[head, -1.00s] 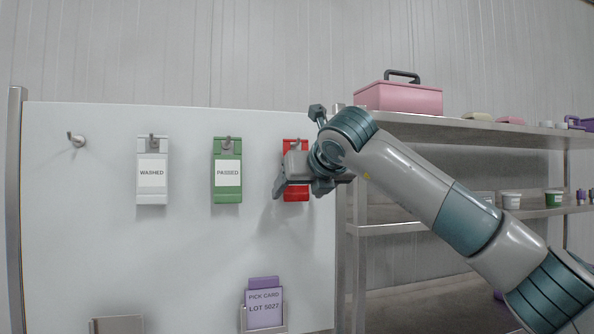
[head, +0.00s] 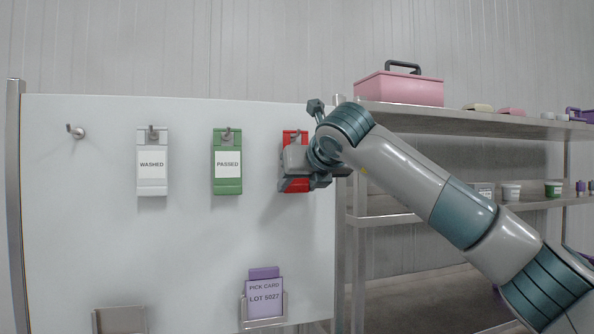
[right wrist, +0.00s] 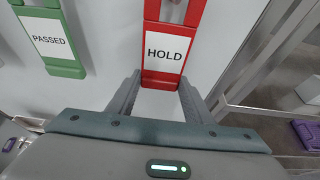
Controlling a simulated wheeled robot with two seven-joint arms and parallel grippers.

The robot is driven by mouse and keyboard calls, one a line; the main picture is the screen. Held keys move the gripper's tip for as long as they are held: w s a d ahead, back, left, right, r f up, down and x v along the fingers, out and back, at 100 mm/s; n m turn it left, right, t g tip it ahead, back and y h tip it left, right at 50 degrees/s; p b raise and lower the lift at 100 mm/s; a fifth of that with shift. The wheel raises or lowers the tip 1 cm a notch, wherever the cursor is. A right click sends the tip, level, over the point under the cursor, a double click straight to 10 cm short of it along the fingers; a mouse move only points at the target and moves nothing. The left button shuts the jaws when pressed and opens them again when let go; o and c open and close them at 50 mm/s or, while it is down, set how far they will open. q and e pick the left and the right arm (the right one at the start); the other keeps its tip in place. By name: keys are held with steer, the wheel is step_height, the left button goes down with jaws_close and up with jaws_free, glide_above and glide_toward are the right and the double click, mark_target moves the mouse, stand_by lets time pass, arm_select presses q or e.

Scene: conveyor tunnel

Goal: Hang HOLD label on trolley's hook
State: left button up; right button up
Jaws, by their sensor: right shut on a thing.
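The red HOLD label (head: 303,185) is at the right end of the white board, largely behind my right gripper (head: 295,172) in the head view. In the right wrist view the HOLD label (right wrist: 166,48) shows its white face, with its lower end between the fingertips of my right gripper (right wrist: 160,84). The gripper is shut on that lower end. The label's top is at a peg (right wrist: 175,4) on the board, cut off by the wrist view's edge. I cannot make out the trolley or its hook. My left gripper is not in view.
On the white board (head: 110,235) hang a white WASHED label (head: 152,163) and a green PASSED label (head: 227,163). An empty peg (head: 76,131) is at far left. A purple pick card (head: 264,295) sits below. Metal shelving (head: 480,122) with a pink box (head: 399,89) stands right.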

steer(key=shift+r, duration=0.25)
steer(key=shift+r, duration=0.6)
stand_by(0.3)
steer(key=shift+s+d+f+b, duration=0.15)
steer(key=shift+s+b, duration=0.2)
steer(key=shift+s+d+b, duration=0.2)
steer(key=shift+s+b, duration=0.35)
steer(key=shift+b, duration=0.1)
steer(key=shift+s+d+b, duration=0.15)
steer(key=shift+s+b, duration=0.35)
steer(key=shift+b, duration=0.1)
steer(key=shift+s+d+b, duration=0.3)
steer(key=shift+s+b, duration=0.5)
steer(key=shift+s, duration=0.05)
steer(key=shift+s+d+b, duration=0.25)
steer(key=shift+s+b, duration=0.55)
steer(key=shift+s, duration=0.05)
